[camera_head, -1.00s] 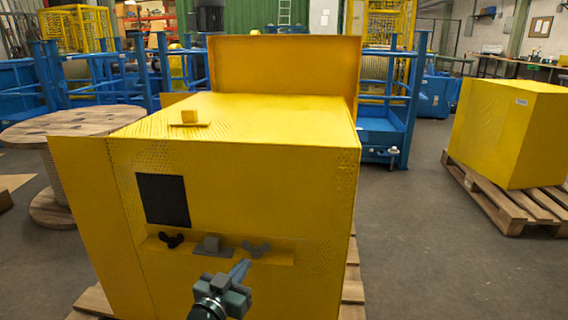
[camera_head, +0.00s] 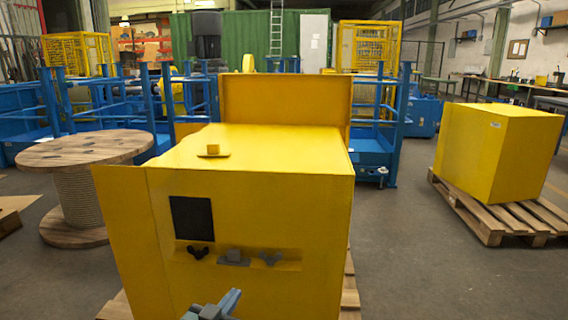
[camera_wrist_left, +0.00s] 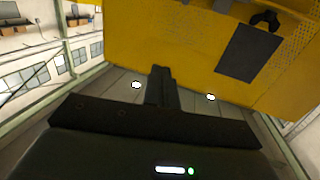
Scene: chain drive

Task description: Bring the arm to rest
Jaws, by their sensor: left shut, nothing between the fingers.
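My left gripper (camera_head: 222,302) shows at the bottom edge of the head view, in front of the yellow machine housing (camera_head: 300,235). Its fingers are together and empty, apart from the housing in the left wrist view (camera_wrist_left: 160,74). The rest of the left arm is cut off by the frame. My right gripper is in neither view.
A wooden spool (camera_head: 84,150) stands left. A yellow box (camera_head: 500,150) stands right on a pallet.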

